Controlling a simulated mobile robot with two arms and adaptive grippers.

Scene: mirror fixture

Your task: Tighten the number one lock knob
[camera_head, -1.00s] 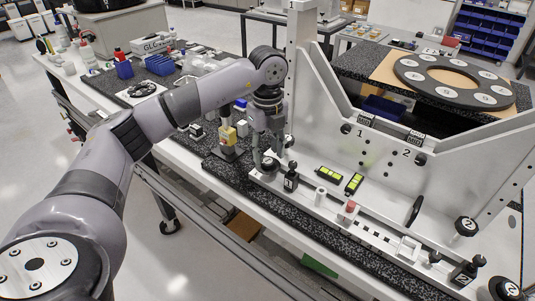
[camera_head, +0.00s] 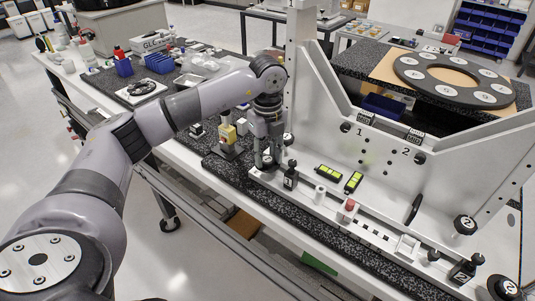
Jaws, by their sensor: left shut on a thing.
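A white metal mirror fixture (camera_head: 385,150) with the numbers 1 and 2 on its upright plate stands on a black speckled slab. My left gripper (camera_head: 268,163) points down at the left end of the fixture's base rail. It is shut on a dark round lock knob there, and its fingers hide most of the knob. Another dark knob (camera_head: 288,139) sits just behind the fingers, partly hidden. My right gripper is not in view.
A small black post knob (camera_head: 290,175) stands close to the right of my left gripper. A yellow and grey block (camera_head: 228,136) is close to its left. Green levels (camera_head: 328,172) lie on the base. A ring plate (camera_head: 453,78) lies behind the fixture.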

